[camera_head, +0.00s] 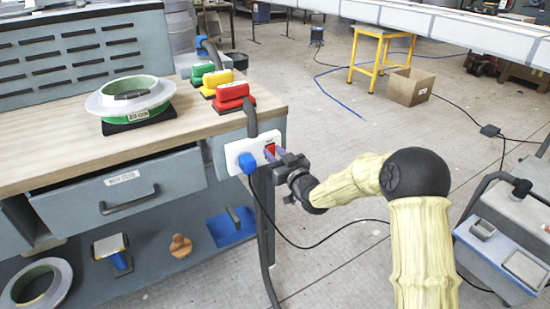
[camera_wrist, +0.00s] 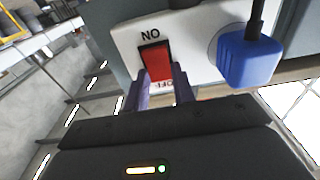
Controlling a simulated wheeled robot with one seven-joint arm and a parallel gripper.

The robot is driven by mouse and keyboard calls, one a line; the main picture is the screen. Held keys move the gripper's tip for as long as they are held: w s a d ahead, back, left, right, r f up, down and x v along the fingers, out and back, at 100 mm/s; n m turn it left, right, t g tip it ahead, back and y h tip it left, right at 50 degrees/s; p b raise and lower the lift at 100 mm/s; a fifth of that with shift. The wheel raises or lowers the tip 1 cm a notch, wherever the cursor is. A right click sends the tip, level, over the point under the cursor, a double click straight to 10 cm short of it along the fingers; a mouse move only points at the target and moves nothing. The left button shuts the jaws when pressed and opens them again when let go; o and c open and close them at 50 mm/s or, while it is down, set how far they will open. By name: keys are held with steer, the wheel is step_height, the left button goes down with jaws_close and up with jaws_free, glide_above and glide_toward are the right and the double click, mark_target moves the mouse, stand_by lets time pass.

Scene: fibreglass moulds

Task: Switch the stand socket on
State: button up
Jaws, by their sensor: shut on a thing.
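The stand socket (camera_head: 218,152) is a white panel on the end of the workbench. Its red rocker switch (camera_head: 269,148) also shows in the wrist view (camera_wrist: 156,58), between a label reading "NO" above and a partly hidden, inverted "OFF" below. My gripper (camera_head: 275,155) is at the switch; in the wrist view its two purple fingers (camera_wrist: 161,85) stand at either side of the rocker's lower part, shut on it. The fingers hide part of the lower label. Which way the rocker is tilted is hard to tell.
A blue plug (camera_wrist: 248,55) with a black cable sits in the socket beside the switch. Red (camera_head: 233,96), yellow (camera_head: 216,82) and green (camera_head: 202,73) handled blocks stand on the bench above. A drawer (camera_head: 122,192) is left of the socket. A cable hangs below; open floor lies right.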

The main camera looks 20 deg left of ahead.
steer(key=shift+f+t+y+b, duration=0.5)
steer(key=shift+y+b, duration=0.1)
steer(key=shift+b, duration=1.2)
steer(key=shift+y, duration=0.3)
steer(key=shift+r+b, duration=0.2)
steer(key=shift+b, duration=0.15)
steer(key=o, duration=1)
steer(key=shift+d, duration=0.1)
steer(key=p+v, duration=0.2)
steer(key=v, duration=1.5)
steer(key=shift+s+f+p, duration=0.15)
steer(key=shift+s+p, duration=0.05)
steer(key=shift+p, duration=0.1)
